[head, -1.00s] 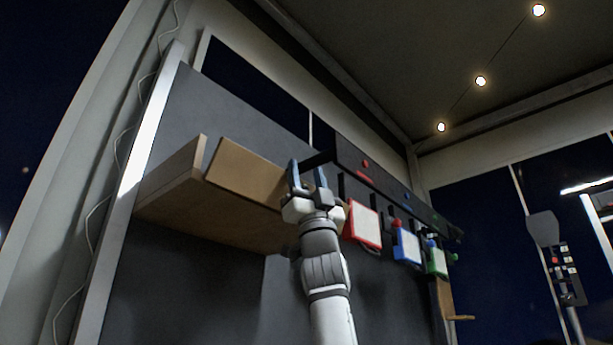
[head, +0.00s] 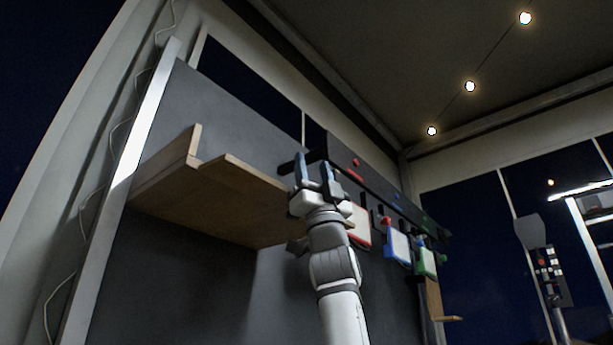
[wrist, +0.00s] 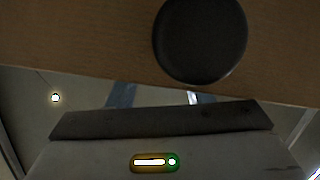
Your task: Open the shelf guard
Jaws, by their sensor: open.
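The shelf guard (head: 240,187) is a wooden board along the front of the wooden shelf (head: 165,193). It is swung outward and down, nearly in line with the shelf's underside. My gripper (head: 314,170) is at the guard's right end, with its two bluish fingers pointing up and apart. Nothing shows between them. In the wrist view, a wooden surface with a black round disc (wrist: 200,40) fills the top, close in front of my gripper (wrist: 157,97). Whether the fingers touch the wood cannot be told.
A dark rail (head: 380,185) runs right of my gripper, with red-, blue- and green-framed panels (head: 398,247) hanging below it. The grey back panel (head: 190,270) is bare under the shelf. A dark stand (head: 545,265) is at the far right.

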